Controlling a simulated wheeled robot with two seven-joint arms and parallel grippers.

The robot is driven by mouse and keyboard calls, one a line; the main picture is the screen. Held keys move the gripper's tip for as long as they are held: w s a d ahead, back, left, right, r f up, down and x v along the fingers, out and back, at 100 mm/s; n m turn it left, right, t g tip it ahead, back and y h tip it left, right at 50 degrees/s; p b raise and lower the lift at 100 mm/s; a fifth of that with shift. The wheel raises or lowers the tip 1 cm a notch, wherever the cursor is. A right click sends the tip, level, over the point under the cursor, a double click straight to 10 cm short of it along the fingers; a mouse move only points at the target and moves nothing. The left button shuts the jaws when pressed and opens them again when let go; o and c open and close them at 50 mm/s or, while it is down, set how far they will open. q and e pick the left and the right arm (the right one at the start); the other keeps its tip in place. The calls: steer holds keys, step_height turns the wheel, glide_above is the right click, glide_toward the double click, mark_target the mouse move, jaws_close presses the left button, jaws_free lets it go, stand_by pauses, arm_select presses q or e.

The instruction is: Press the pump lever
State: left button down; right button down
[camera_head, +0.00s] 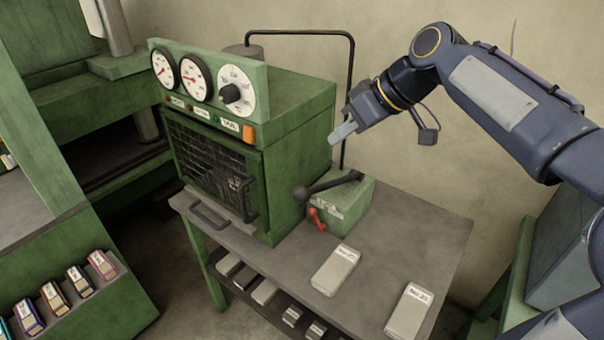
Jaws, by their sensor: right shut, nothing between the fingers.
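The pump lever (333,183) is a dark rod with a round black knob at its left end. It is attached at the top of a small green pump box (345,208) on the grey table, right of the green machine (250,150). A small red handle (317,219) sits at the front of the pump box. My right gripper (342,132) is shut and empty. It is in the air above the lever, apart from it, beside the machine's right side. My left gripper is not in view.
Two pale boxes (335,270) and (409,311) lie on the grey table (420,232) in front of the pump. A bent black pipe (352,80) rises behind the pump box. A lower shelf holds several small boxes. The table's right part is clear.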

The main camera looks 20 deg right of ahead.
steer(key=p, duration=0.1)
glide_above(309, 190)
steer(key=f, duration=0.7)
steer(key=shift+w+f, duration=0.3)
steer(key=shift+f, duration=0.05)
steer(key=shift+s+f, duration=0.2)
steer(key=shift+f, duration=0.8)
steer(key=shift+s+f, duration=0.15)
steer(key=shift+f, duration=0.85)
steer(key=shift+f, duration=0.1)
